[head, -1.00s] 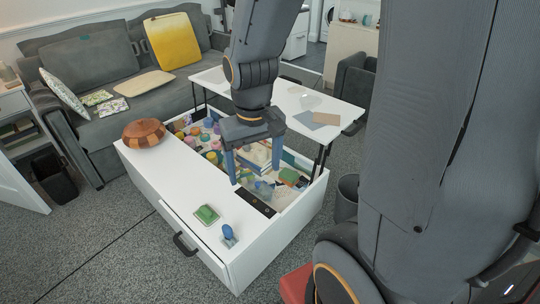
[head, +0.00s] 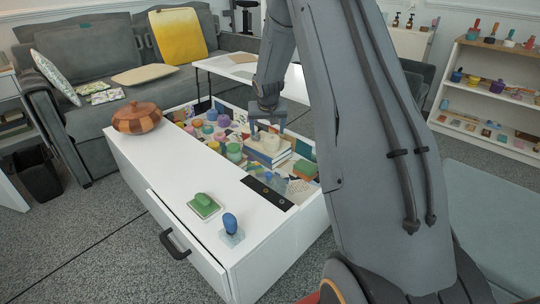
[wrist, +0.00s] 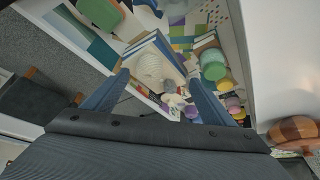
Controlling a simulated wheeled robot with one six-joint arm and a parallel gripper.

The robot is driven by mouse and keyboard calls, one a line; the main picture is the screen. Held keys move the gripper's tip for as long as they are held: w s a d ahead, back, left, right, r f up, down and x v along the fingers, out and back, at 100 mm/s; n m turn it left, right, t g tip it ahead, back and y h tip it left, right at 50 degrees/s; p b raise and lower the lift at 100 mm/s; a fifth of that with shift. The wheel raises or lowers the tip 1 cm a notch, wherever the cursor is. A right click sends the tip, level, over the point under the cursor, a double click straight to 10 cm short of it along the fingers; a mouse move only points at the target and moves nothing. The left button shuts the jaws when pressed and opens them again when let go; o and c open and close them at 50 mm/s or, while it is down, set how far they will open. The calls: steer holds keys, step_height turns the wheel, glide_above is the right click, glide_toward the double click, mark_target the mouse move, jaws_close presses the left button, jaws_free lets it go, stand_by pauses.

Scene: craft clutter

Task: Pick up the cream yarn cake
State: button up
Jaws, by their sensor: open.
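The cream yarn cake (wrist: 150,69) is a pale, rounded, textured cylinder lying on a stack of books (wrist: 168,47) in the wrist view. In the head view it shows as a small cream shape (head: 269,144) on the books (head: 268,157), partly hidden by a finger. My gripper (head: 268,127) is open above the stack. In the wrist view the blue fingers of my gripper (wrist: 158,82) stand apart, with the yarn cake between and just beyond their tips. I cannot tell whether a finger touches it.
The open white storage table (head: 165,165) holds several coloured yarn balls and jars beside the books. A wooden bowl (head: 137,118), a green item (head: 203,203) and a blue-topped item (head: 231,226) stand on its top. A raised white tabletop (head: 225,66) is behind.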

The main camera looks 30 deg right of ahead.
steer(key=b, duration=0.4)
glide_toward(272, 138)
steer(key=shift+m+t+h, duration=0.3)
steer(key=shift+t, duration=0.1)
steer(key=f, duration=0.2)
steer(key=w+f, duration=0.1)
steer(key=f, duration=0.1)
steer(key=shift+a+f, duration=0.15)
steer(key=shift+a, duration=0.05)
steer(key=shift+d+r+b+x, duration=0.15)
steer(key=shift+b+x, duration=0.45)
steer(key=shift+x, duration=1.35)
steer(key=shift+d+r+b+x, duration=0.1)
steer(key=shift+d+b+x, duration=0.35)
steer(key=shift+x, duration=1.5)
steer(key=shift+w+a, duration=0.15)
steer(key=shift+a, duration=0.05)
steer(key=shift+c, duration=0.5)
steer(key=c, duration=1.1)
